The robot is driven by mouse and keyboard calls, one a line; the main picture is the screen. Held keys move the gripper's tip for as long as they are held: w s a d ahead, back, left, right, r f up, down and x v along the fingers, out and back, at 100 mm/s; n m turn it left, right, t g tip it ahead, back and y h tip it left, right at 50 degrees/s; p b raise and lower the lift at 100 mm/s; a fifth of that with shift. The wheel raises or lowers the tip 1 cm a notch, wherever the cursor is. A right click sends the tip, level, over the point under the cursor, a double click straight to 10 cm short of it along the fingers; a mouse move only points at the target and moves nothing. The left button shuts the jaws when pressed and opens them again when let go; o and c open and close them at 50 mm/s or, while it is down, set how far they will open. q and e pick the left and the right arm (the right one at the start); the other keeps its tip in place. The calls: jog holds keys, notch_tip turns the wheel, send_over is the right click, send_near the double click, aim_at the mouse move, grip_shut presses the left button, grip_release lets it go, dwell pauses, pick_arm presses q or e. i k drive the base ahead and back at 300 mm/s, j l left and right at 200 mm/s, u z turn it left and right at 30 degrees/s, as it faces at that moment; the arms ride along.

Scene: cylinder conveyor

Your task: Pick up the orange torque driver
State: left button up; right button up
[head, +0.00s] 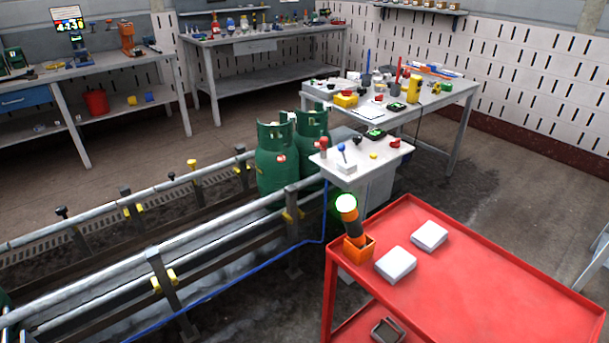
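What looks like the orange torque driver (349,216) stands near the far left corner of the red cart (490,291) in the head view. It has an orange upper part, a dark middle and a bright white-green round top. It leans slightly, and its lower end is hidden in an orange box-shaped holder (357,252). Neither of my grippers shows in this view.
Two white boxes (396,264) (429,235) lie right of the driver; the cart's right part is clear. A small white control table (366,166) stands behind. Green cylinders (273,158) stand by the railed conveyor (130,277) at left. A cluttered workbench (452,97) is farther back.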

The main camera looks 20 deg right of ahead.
aim_at(345, 204)
jog(key=i+j, duration=0.3)
jog(key=i, duration=0.2)
jog(key=i+j, duration=0.3)
jog(key=i, duration=0.2)
